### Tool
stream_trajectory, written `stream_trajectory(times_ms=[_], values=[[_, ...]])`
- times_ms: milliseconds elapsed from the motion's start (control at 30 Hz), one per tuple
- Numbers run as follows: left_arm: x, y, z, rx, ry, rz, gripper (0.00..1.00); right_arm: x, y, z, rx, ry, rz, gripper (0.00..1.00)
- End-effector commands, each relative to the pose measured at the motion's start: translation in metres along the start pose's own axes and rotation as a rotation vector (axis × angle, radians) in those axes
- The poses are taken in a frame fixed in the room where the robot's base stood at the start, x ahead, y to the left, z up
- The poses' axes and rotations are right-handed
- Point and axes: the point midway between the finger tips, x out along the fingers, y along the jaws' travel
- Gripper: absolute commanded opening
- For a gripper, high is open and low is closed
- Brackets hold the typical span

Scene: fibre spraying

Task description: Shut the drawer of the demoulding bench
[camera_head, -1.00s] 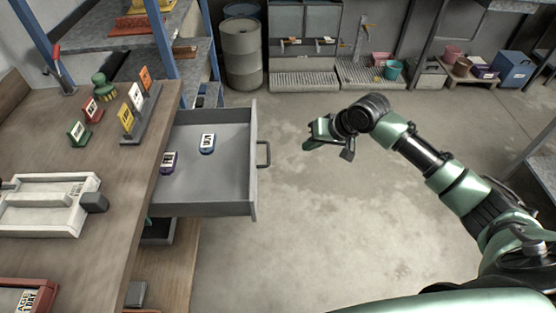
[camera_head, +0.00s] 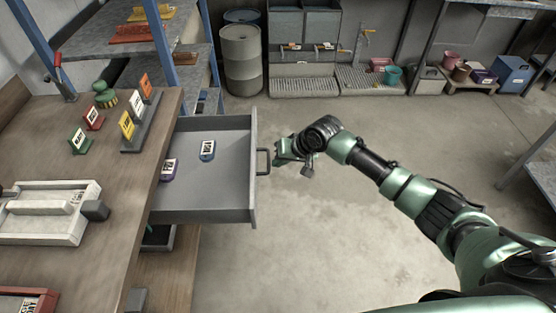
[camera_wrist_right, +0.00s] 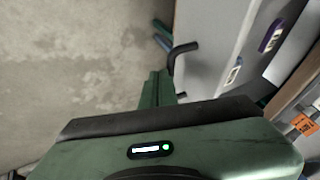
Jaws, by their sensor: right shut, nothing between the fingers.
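The grey drawer (camera_head: 210,208) of the demoulding bench (camera_head: 120,215) stands pulled out to the right from under the worktop. Its dark bar handle (camera_head: 264,162) is on the right-hand front panel. A blue labelled item (camera_head: 207,150) and a purple labelled item (camera_head: 168,169) lie inside. My right gripper (camera_head: 280,154) is shut and empty, close to the right of the handle. In the right wrist view the gripper's fingers (camera_wrist_right: 158,88) point toward the drawer handle (camera_wrist_right: 180,52); I cannot tell whether they touch it. My left gripper is not in view.
The worktop carries a white mould tray (camera_head: 45,230), a green knobbed piece (camera_head: 104,95) and several labelled cards. Drums (camera_head: 241,58) and shelving stand at the back. The floor (camera_head: 330,250) right of the drawer is clear.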

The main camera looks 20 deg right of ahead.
Motion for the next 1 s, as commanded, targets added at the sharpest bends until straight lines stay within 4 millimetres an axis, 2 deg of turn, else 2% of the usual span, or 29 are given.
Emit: stream_trajectory(times_ms=[567, 767, 1000], values=[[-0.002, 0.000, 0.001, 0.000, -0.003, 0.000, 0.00, 0.005, -0.008, 0.001, 0.000, 0.000, 0.000, 0.00], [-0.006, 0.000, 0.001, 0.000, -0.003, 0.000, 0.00, 0.015, -0.032, 0.001, 0.001, -0.003, -0.003, 0.00], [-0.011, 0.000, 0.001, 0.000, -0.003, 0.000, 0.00, 0.040, -0.086, 0.001, 0.001, -0.004, -0.006, 0.00]])
